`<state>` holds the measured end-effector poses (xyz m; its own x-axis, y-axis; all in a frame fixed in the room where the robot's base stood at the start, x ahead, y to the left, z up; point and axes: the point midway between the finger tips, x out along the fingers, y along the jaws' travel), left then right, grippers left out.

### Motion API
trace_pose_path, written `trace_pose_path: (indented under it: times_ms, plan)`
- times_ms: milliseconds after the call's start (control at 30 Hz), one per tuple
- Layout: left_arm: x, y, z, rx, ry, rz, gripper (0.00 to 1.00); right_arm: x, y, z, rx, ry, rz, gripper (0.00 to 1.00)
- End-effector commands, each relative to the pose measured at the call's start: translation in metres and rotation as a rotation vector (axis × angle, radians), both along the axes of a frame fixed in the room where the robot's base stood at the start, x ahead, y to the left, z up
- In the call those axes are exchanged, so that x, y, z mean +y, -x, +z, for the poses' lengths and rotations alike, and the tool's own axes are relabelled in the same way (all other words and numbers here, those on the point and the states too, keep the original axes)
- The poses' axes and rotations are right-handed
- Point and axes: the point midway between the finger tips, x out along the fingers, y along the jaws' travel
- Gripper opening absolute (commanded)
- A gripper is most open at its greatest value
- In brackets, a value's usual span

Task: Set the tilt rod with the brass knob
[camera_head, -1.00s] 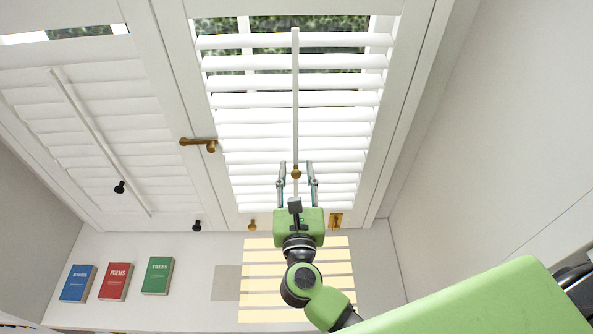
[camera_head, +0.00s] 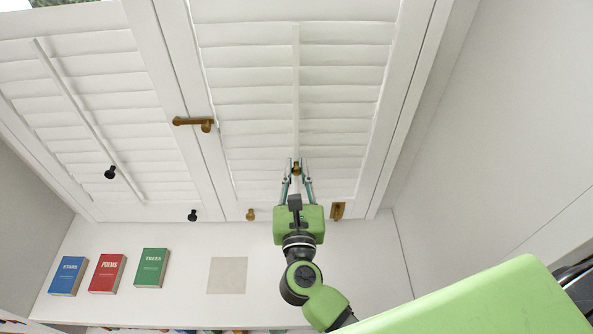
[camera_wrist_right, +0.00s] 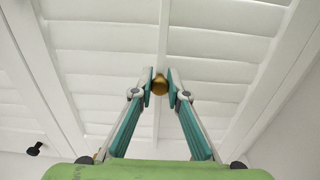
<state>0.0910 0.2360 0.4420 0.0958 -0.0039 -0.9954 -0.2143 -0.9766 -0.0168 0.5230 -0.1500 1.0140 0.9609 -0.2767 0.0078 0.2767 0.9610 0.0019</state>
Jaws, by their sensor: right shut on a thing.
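The tilt rod (camera_head: 296,95) is a thin white upright bar in front of the right shutter's louvers (camera_head: 250,98). Its brass knob (camera_head: 296,168) sits on the lower part of the rod. My right gripper (camera_head: 297,166) is shut on the brass knob, with a finger on each side. The right wrist view shows the knob (camera_wrist_right: 160,85) between the teal fingertips (camera_wrist_right: 160,78). The right shutter's louvers lie closed, with no outside light between them. My left gripper is in neither view.
The left shutter has its own rod with a black knob (camera_head: 110,172). A brass latch (camera_head: 195,122) sits on the frame between the shutters. Smaller brass fittings (camera_head: 250,214) (camera_head: 338,210) are along the bottom rail.

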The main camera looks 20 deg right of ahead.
Motion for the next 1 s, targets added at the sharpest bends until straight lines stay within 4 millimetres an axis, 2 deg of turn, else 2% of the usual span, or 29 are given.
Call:
trace_pose_path:
  times_ms: [233,267,300,333,733,867,1000]
  plan:
    - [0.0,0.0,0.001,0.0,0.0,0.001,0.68,0.0,0.001,-0.005,0.012,0.0,0.0,0.0]
    - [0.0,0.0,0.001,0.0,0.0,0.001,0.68,0.0,0.001,-0.006,0.013,0.001,0.0,0.2]
    - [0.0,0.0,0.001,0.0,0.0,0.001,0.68,0.0,0.001,-0.006,0.013,0.001,0.001,0.3]
    - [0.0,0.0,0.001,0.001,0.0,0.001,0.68,0.0,0.001,-0.005,0.013,0.001,0.001,0.33]
    - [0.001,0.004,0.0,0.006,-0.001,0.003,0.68,0.002,0.006,-0.004,0.009,-0.001,0.001,0.33]
    - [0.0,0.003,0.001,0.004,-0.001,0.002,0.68,0.007,0.024,-0.005,0.012,0.0,0.002,0.33]
    - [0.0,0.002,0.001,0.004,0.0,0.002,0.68,0.015,0.053,-0.005,0.014,0.0,0.002,0.33]
